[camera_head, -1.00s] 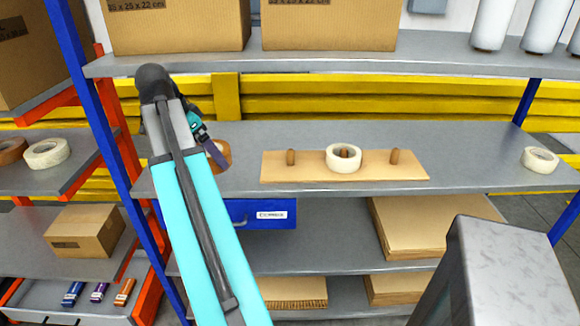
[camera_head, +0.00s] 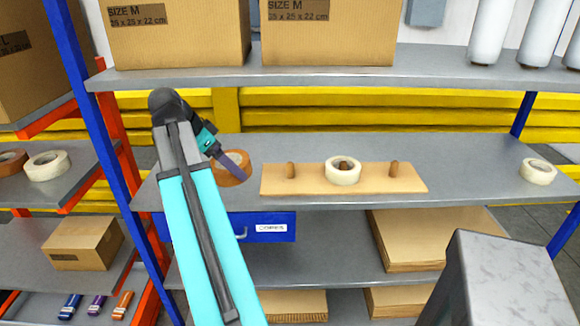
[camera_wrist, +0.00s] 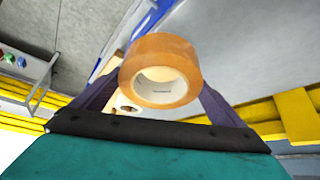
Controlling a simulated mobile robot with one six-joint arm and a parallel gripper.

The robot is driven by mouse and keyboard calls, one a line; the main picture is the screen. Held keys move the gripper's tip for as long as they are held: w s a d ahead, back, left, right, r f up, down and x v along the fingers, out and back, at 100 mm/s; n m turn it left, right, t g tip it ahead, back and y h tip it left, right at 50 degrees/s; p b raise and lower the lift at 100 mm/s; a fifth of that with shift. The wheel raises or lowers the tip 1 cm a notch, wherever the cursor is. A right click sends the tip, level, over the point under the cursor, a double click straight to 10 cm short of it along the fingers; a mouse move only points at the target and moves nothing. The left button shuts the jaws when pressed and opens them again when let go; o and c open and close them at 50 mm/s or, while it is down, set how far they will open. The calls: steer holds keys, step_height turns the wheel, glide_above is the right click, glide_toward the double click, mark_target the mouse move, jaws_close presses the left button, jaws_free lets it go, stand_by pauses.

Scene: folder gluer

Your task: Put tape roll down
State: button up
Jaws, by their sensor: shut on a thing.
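A brown-orange tape roll (camera_head: 233,170) is at the left part of the middle shelf (camera_head: 460,186). My gripper (camera_head: 240,166) is shut on it; in the wrist view the tape roll (camera_wrist: 160,72) sits between the two purple fingers (camera_wrist: 158,88). Whether the roll touches the shelf I cannot tell. A cardboard-coloured board (camera_head: 320,184) with pegs lies on the shelf to the right of my gripper. A white tape roll (camera_head: 343,170) sits around its middle peg. The left peg (camera_head: 291,171) and right peg (camera_head: 394,169) are bare.
Another white roll (camera_head: 538,171) lies at the shelf's right end. Large boxes (camera_head: 180,40) stand on the shelf above. A blue upright (camera_head: 100,130) and a blue drawer (camera_head: 262,228) are close to my arm. The shelf between board and right-hand roll is clear.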

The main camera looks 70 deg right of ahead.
steer(key=s+d+g+h, duration=0.1)
steer(key=d, duration=0.1)
steer(key=p, duration=0.5)
glide_toward(289, 163)
steer(key=s+d, duration=0.2)
steer(key=x, duration=0.4)
steer(key=shift+w+a+f+p, duration=0.15)
steer(key=shift+w+f+p, duration=0.15)
steer(key=shift+f, duration=0.05)
steer(key=shift+s+f, duration=0.1)
steer(key=shift+f, duration=0.6)
steer(key=shift+f, duration=0.1)
steer(key=shift+s+d+f, duration=0.1)
steer(key=shift+d+f, duration=0.15)
steer(key=shift+s+d+r+p, duration=0.1)
steer(key=shift+d+p, duration=0.2)
steer(key=shift+p, duration=0.45)
steer(key=t+y+p, duration=0.1)
steer(key=d+t+y+p, duration=0.1)
steer(key=shift+s+r+p, duration=0.1)
steer(key=shift+s+p, duration=0.25)
steer(key=shift+p, duration=0.05)
steer(key=shift+a+f, duration=0.2)
steer(key=shift+f, duration=1.4)
